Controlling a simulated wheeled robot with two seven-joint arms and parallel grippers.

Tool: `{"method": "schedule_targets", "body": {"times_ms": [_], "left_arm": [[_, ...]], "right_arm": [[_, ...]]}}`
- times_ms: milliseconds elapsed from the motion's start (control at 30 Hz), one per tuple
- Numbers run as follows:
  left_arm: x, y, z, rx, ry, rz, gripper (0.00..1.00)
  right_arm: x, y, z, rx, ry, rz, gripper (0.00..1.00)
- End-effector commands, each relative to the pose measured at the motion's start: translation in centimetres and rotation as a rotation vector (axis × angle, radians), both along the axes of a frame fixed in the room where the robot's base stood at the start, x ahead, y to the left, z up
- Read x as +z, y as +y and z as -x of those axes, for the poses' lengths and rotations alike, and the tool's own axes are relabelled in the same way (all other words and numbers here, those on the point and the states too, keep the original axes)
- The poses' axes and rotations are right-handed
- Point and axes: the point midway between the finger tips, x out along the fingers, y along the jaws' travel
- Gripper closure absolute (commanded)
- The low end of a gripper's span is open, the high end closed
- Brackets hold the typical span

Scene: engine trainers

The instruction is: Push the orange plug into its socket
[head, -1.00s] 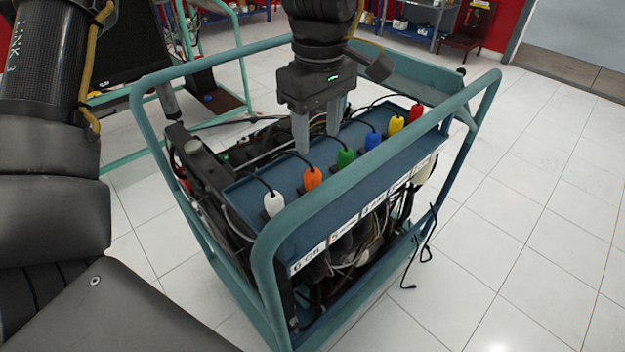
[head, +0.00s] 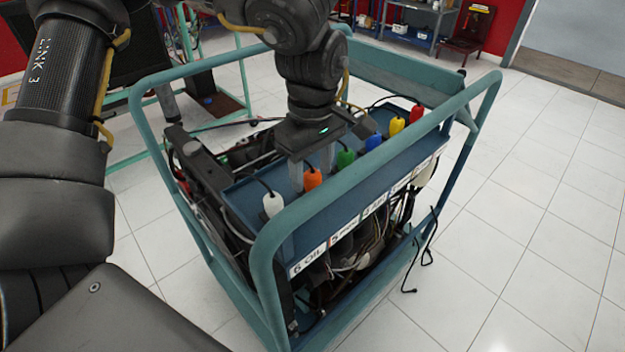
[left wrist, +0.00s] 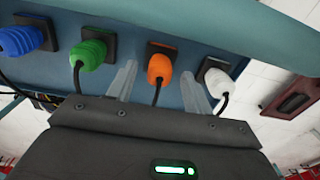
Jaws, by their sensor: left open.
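The orange plug (head: 312,178) stands at its socket on the blue panel (head: 243,196), between the white plug (head: 272,204) and the green plug (head: 345,158). In the left wrist view the orange plug (left wrist: 159,68) shows against a dark square socket, its black cable running toward the gripper. My left gripper (head: 311,180) is open, its two pale fingers on either side of the orange plug, apart from it as far as I can see. It also shows in the left wrist view (left wrist: 160,88). How deep the plug sits cannot be told. My right gripper is not in view.
A teal tube frame (head: 350,165) surrounds the panel, with a rail along its near side. The blue plug (head: 373,141), yellow plug (head: 397,125) and red plug (head: 417,112) continue the row. Tiled floor (head: 540,230) is clear to the right.

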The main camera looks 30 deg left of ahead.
Motion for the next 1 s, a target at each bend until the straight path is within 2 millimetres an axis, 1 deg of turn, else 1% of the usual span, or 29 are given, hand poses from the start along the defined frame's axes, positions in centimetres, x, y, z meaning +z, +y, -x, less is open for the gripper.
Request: {"method": "schedule_targets", "body": {"times_ms": [33, 100, 200, 533, 567, 900, 933, 967, 1000], "left_arm": [[-0.8, 0.0, 0.0, 0.000, 0.003, -0.002, 0.49], [-1.4, 0.0, 0.0, -0.001, 0.000, 0.000, 0.49], [-1.9, 0.0, 0.0, 0.001, -0.001, -0.001, 0.49], [-2.0, 0.0, 0.0, 0.001, -0.002, 0.001, 0.49], [-1.9, 0.0, 0.0, 0.001, -0.002, 0.001, 0.52], [-1.9, 0.0, 0.0, 0.000, -0.002, 0.001, 0.95], [-1.9, 0.0, 0.0, 0.000, -0.002, 0.001, 0.95], [-1.9, 0.0, 0.0, 0.000, -0.002, 0.001, 0.99], [-1.9, 0.0, 0.0, 0.000, -0.002, 0.001, 0.99]], "right_arm": [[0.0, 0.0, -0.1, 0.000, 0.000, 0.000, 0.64], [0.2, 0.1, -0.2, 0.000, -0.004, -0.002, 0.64], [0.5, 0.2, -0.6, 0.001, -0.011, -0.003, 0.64], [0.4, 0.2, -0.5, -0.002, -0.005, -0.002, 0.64], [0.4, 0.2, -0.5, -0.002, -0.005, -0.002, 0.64], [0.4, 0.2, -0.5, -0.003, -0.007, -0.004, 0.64], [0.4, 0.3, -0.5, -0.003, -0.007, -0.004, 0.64], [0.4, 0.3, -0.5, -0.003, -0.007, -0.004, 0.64], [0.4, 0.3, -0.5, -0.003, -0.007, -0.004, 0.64]]}}
